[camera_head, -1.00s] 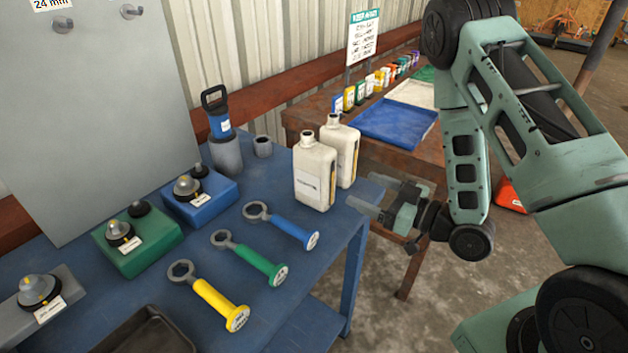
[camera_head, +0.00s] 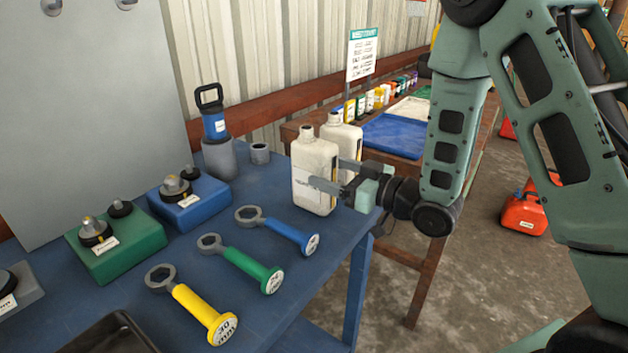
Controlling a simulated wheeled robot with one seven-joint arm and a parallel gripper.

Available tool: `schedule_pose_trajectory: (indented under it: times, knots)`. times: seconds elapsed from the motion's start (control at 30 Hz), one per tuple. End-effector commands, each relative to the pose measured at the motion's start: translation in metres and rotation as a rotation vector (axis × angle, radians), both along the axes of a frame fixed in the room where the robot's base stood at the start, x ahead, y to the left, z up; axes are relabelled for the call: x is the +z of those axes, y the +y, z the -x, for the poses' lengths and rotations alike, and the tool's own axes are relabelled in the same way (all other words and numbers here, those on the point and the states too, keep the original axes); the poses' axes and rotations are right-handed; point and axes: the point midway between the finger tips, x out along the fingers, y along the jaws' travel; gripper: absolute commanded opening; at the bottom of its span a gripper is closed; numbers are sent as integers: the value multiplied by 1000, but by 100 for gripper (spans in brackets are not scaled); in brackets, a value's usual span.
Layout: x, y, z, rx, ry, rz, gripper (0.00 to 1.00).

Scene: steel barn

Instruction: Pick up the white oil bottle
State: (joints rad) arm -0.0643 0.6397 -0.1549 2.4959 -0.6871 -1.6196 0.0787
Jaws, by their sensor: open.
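Two white bottles stand upright close together at the right end of the blue bench. The nearer white bottle (camera_head: 313,158) has a label on its front that is too small to read. The farther white bottle (camera_head: 345,138) stands just behind it to the right, partly hidden. My gripper (camera_head: 335,175) is open, with one finger across the front right of the nearer bottle and the other finger at its far side, by the farther bottle. I cannot tell whether the fingers touch either bottle.
Blue (camera_head: 285,236), green (camera_head: 247,268) and yellow (camera_head: 198,308) wrenches lie on the bench (camera_head: 245,207), left of and nearer than the bottles. A grey cup (camera_head: 260,154) stands left of them. A blue tray (camera_head: 395,138) lies on the brown table behind.

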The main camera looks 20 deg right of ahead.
Motion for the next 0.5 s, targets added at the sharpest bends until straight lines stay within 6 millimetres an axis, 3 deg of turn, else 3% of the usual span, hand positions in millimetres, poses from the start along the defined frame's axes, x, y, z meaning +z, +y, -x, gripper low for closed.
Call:
schedule_pose_trajectory:
  times: [0.5]
  knots:
    - [3, 28, -46, 0, 0, 0, 76]
